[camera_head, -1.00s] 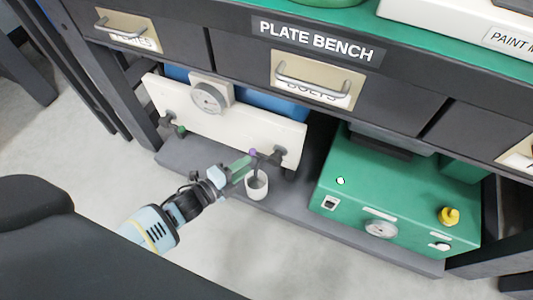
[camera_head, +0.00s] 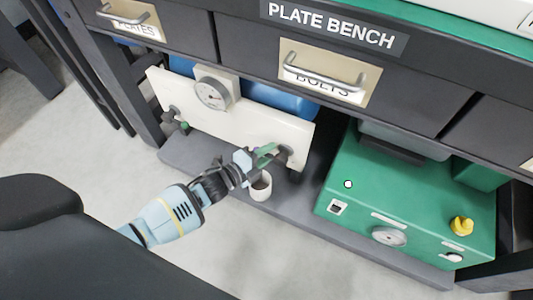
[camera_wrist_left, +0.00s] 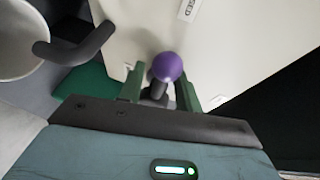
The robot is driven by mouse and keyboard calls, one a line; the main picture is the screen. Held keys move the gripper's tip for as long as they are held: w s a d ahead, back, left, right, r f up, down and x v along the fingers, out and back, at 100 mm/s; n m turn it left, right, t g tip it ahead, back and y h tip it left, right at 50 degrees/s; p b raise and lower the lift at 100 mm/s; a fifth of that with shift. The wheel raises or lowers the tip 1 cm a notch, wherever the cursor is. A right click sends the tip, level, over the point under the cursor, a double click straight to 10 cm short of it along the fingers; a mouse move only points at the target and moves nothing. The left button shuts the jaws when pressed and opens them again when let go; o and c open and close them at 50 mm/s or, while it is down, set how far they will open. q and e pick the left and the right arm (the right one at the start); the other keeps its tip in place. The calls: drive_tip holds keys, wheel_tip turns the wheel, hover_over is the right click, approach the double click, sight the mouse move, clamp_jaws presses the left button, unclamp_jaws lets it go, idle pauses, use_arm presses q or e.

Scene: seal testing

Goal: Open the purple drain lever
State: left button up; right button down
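The purple lever knob (camera_wrist_left: 167,66), a round ball on a dark stem, stands in front of the white panel (camera_wrist_left: 225,50) in the left wrist view. The green fingers of my left gripper (camera_wrist_left: 160,86) are open, one on each side of the knob and stem. I cannot tell whether either finger touches them. In the head view my left gripper (camera_head: 266,154) is at the lower right end of the white panel and hides the knob. A dark valve fitting (camera_head: 289,157) shows just beyond it. My right gripper is not in view.
A white cup (camera_head: 261,190) stands on the grey lower shelf (camera_head: 340,232) below my gripper. A dark spout (camera_wrist_left: 78,45) reaches toward it. A round gauge (camera_head: 212,93) is on the panel. A green box (camera_head: 400,205) stands to the right; drawers are above.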

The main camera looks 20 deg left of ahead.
use_arm(q)
drive_tip(key=shift+c, duration=0.4)
clamp_jaws()
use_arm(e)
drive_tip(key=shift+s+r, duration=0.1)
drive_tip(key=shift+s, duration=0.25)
use_arm(q)
drive_tip(key=shift+r, duration=0.1)
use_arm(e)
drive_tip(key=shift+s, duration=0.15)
